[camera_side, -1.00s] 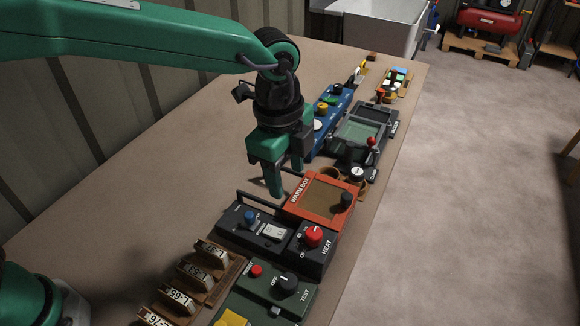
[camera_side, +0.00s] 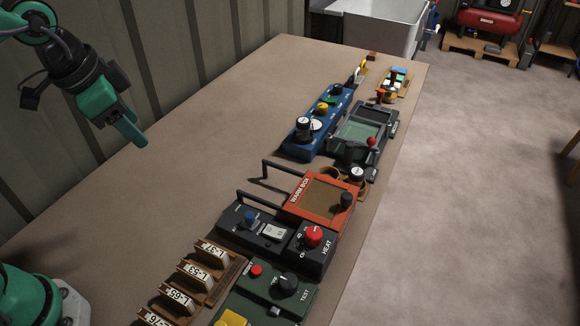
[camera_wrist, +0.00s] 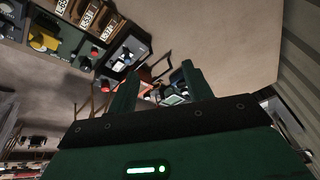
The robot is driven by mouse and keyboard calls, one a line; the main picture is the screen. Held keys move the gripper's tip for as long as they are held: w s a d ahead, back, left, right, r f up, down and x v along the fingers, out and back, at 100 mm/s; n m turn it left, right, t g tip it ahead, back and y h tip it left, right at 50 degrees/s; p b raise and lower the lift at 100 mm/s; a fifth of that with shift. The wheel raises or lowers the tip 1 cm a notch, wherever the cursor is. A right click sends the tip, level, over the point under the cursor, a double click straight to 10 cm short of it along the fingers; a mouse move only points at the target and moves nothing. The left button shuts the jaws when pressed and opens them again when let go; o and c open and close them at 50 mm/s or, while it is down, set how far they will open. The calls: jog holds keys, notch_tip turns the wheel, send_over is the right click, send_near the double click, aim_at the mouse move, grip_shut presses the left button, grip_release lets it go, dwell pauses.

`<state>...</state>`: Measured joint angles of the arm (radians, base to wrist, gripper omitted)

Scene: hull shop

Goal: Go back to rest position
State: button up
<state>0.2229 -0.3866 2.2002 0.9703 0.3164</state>
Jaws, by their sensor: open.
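My green gripper (camera_side: 126,124) is raised at the upper left of the side view, in front of the wall and clear of the devices. In the wrist view its two fingers (camera_wrist: 160,90) stand apart with nothing held between them. My arm is folded back toward its base at the lower left of the side view.
The bench (camera_side: 150,190) holds a row of devices: the orange warm box (camera_side: 326,198), the black heat unit (camera_side: 270,238), the green test box (camera_side: 262,300), the blue knob panel (camera_side: 318,122) and labelled blocks (camera_side: 196,275). The bench's left part is bare.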

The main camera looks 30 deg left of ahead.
jog(key=s+a+f+n+t, duration=0.1)
jog(key=s+a+f+n, duration=0.1)
jog(key=s+a+n, duration=0.4)
jog(key=shift+s+a+f+t+y, duration=0.25)
jog(key=shift+s+a+t+y, duration=0.15)
jog(key=shift+s, duration=0.35)
